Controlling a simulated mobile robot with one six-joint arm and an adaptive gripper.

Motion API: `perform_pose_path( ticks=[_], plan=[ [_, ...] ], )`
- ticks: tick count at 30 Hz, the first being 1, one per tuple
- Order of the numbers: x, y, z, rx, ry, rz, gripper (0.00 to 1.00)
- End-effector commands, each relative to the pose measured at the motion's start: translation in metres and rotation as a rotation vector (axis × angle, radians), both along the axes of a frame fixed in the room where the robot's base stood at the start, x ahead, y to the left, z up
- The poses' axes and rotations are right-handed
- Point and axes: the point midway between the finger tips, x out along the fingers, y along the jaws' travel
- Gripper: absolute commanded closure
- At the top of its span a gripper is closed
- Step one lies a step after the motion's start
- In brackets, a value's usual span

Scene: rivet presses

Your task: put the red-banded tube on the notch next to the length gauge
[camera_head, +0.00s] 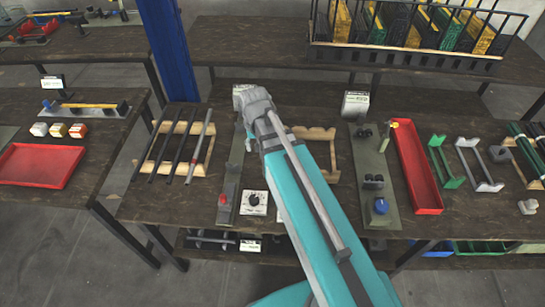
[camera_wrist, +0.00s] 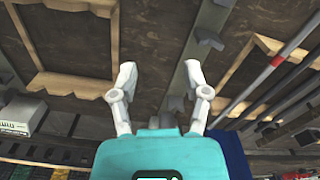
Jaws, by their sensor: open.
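The red-banded tube (camera_wrist: 290,50) is a light grey tube with a red ring, at the right in the wrist view. It appears to be the lightest tube (camera_head: 198,150) of the wooden rack (camera_head: 150,163) in the head view, lying at the rack's right side. A second wooden rack (camera_wrist: 58,85) shows no tube in its visible part; in the head view it (camera_head: 330,135) is partly behind my arm. My gripper (camera_wrist: 160,75) is open and empty above the bench, between the two racks. Its fingers are hidden in the head view. I cannot tell which fixture is the length gauge.
A grey-green strip fixture (camera_head: 227,195) stands between the racks, and another (camera_head: 375,190) with a blue knob stands further right. A red tray (camera_head: 417,165), green holder (camera_head: 445,162) and grey holder (camera_head: 478,165) follow. A blue post (camera_head: 168,45) rises behind the bench.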

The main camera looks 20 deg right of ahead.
Motion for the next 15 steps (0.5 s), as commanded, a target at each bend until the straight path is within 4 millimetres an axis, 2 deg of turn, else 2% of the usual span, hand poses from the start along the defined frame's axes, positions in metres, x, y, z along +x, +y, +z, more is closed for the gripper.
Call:
perform_pose_path(
  ticks=[1, 6, 10, 15],
  plan=[
    [-0.022, -0.011, 0.0, 0.0, 0.0, 0.012, 0.39],
    [-0.054, -0.028, 0.0, 0.0, 0.0, 0.058, 0.39],
    [-0.063, -0.033, 0.0, 0.0, 0.0, 0.075, 0.39],
    [-0.064, -0.035, 0.0, 0.0, 0.0, 0.08, 0.39]
  ],
)
